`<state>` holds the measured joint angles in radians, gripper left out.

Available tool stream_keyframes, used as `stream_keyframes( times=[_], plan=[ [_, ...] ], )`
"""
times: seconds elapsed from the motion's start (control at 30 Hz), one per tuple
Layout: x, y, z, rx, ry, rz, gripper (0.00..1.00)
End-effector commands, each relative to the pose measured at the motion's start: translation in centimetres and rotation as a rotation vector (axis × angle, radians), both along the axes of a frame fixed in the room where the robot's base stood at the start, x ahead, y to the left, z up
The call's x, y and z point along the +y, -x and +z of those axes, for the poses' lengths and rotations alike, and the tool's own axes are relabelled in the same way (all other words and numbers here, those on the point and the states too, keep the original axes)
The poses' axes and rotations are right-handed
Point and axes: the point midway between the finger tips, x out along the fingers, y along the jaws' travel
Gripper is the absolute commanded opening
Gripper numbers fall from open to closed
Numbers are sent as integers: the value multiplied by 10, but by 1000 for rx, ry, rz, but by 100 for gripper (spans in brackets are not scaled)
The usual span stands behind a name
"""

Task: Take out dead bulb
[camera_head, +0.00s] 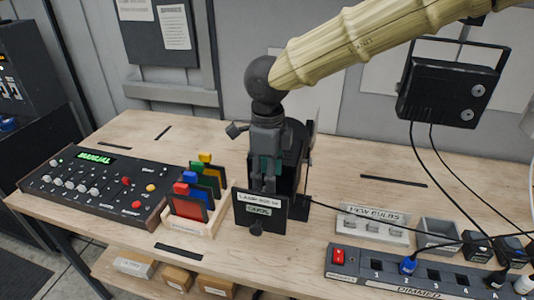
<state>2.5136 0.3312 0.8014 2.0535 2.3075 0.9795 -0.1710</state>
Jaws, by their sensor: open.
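My gripper (264,183) points down in the middle of the view, over or just in front of the black lamp housing (294,165) on the table. Its dark fingers with teal pads are apart; nothing shows between them. A black plate (260,211) with a label reading roughly "LAMP 500 W" and a green "COOL" sign stands at the front of the housing, with a dark knob (256,229) below. No dead bulb can be made out; the gripper and plate hide the housing's inside. A tray labelled "NEW BULBS" (371,212) lies to the right.
A control desk (98,187) showing "MANUAL" and a rack of coloured filters (196,214) stand left. A grey open bin (437,234) and a dimmer strip (385,270) with cables are right. A black floodlight (450,92) hangs above.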

Motion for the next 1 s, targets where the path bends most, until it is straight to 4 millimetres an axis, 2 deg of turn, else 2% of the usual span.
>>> stream_keyframes(
  times=[0.2,0.33,0.6,0.87,1.0],
  plan=[
    [3,-23,-43,24,3,3,47],
    [3,-26,-60,26,2,3,47],
    [2,-25,-75,21,1,2,47],
    [3,-26,-76,23,0,3,47],
    [3,-26,-76,23,-1,3,25]
  ],
)
